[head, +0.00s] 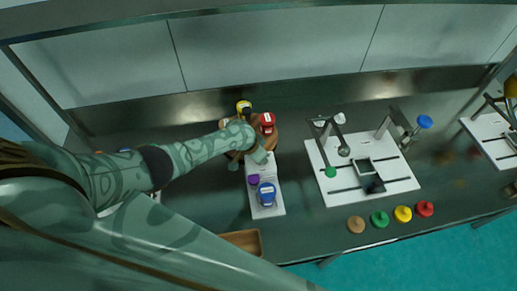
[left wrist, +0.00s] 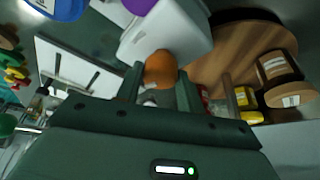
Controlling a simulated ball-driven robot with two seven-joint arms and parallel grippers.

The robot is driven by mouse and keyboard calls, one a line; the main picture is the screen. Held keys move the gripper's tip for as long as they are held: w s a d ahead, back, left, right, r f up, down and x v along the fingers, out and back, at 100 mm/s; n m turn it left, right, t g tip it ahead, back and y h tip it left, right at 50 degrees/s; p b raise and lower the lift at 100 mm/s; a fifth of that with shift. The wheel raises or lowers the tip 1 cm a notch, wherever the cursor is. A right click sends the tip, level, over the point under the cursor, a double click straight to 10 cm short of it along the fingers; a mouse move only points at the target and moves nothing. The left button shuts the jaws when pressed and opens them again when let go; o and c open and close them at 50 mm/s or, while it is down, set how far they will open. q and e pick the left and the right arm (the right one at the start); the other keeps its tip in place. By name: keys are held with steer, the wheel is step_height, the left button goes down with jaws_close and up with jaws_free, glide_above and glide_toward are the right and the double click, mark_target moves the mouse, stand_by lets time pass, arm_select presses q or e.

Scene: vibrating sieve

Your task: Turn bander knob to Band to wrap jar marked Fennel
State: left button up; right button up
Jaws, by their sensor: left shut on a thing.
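My left gripper (head: 262,156) reaches over the white bander (head: 268,208). In the left wrist view, the left gripper (left wrist: 160,88) has its fingers on either side of an orange round knob (left wrist: 160,69) at the end of the white bander body (left wrist: 178,30), and is shut on it. The knob is hidden in the head view. The labels are too small to read, so I cannot tell which jar is Fennel. The right gripper is not in view.
A round wooden turntable (left wrist: 225,55) holds several jars, including a red-lidded one (head: 267,119) and a yellow one (head: 243,106). A white board with levers (head: 325,190) stands to the right. Several coloured knobs line the front edge. A wooden tray (head: 244,240) lies near the front.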

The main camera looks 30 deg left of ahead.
arm_select(q)
steer(key=n+p, duration=0.1)
steer(key=n+y+p, duration=0.1)
steer(key=shift+d+r+n, duration=0.15)
steer(key=shift+r+n, duration=0.05)
steer(key=shift+n, duration=0.2)
steer(key=shift+f+n+y+p, duration=0.1)
steer(key=shift+n+y+p, duration=0.3)
steer(key=shift+n, duration=0.4)
steer(key=shift+d+n+y, duration=0.1)
steer(key=shift+n+y, duration=0.3)
steer(key=shift+n, duration=0.8)
steer(key=shift+f+n+y, duration=0.1)
steer(key=shift+n+y, duration=0.3)
steer(key=shift+n, duration=0.7)
steer(key=o, duration=1)
